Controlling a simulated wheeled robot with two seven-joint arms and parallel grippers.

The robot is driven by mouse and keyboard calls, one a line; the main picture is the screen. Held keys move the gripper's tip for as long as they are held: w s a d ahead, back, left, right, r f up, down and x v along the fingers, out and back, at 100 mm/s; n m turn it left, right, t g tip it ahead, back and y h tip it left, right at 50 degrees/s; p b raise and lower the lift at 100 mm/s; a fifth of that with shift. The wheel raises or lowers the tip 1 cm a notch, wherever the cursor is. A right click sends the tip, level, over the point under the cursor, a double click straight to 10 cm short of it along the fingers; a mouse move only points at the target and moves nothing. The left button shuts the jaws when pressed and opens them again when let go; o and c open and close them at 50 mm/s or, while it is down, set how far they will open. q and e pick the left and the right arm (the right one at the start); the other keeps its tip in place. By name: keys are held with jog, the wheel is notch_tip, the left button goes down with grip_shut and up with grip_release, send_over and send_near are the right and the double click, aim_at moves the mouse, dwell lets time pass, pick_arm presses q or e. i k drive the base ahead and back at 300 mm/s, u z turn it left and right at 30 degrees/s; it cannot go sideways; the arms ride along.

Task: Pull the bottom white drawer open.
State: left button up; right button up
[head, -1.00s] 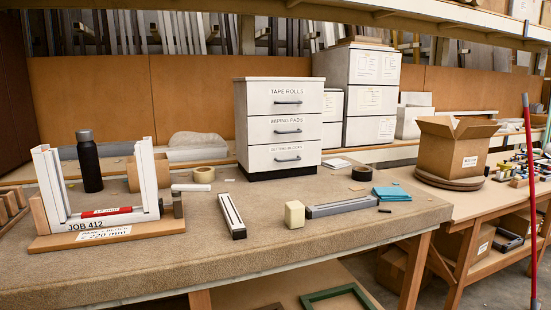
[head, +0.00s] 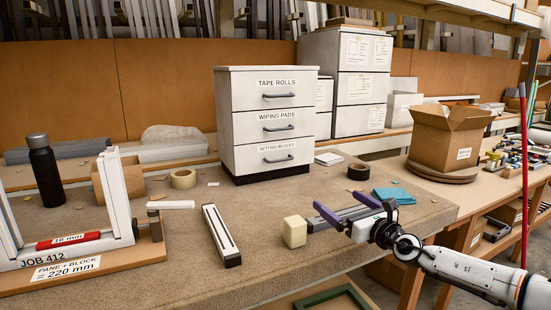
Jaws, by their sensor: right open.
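The white drawer unit (head: 225,125) stands on the carpeted bench, with three drawers labelled tape rolls, wiping pads and setting blocks. The bottom white drawer (head: 250,159), labelled setting blocks, is closed and has a dark bar handle (head: 279,159). My right gripper (head: 322,217) comes in from the right, low over the bench. Its two purple-tipped fingers are spread apart with nothing seen held between them. It is in front of and to the right of the drawer unit, apart from the handle, and partly hides a grey profile. My left gripper is not in view.
A cream block (head: 294,232) stands just left of my right gripper. A white profile (head: 222,236) lies on the bench in front of the drawers. A black bottle (head: 45,173) stands at left.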

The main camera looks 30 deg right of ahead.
aim_at(259, 157)
jog(key=z, duration=0.05)
jog(key=i, duration=0.9)
jog(key=u, duration=0.1)
